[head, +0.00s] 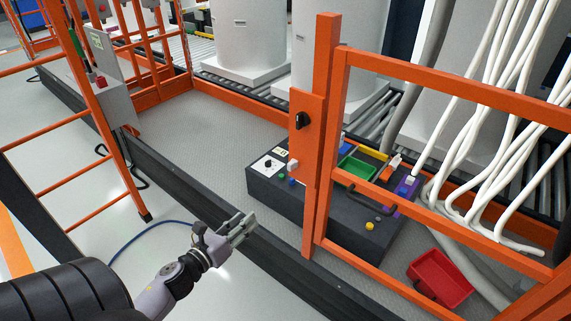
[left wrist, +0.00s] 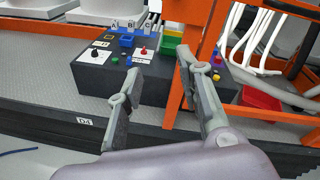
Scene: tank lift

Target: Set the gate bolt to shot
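A black knob or small handle (head: 302,121) sits on an orange plate (head: 306,140) fixed to an upright orange post; I take it for the gate bolt, but cannot tell its setting. The post belongs to an orange frame (head: 328,55) at right. My left gripper (head: 246,228) is open and empty, in front of the dark platform edge, below and left of the knob and well apart from it. In the left wrist view its two fingers (left wrist: 158,62) stand apart, with an orange post (left wrist: 202,60) behind them; the knob is not discernible there. My right gripper is not in view.
A dark control box (head: 340,208) with knobs and coloured bins stands on the platform behind the post. A red bin (head: 440,278) lies right. White hoses (head: 480,130) hang at right. An orange barred frame (head: 88,110) stands left. The grey platform floor (head: 200,135) between is clear.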

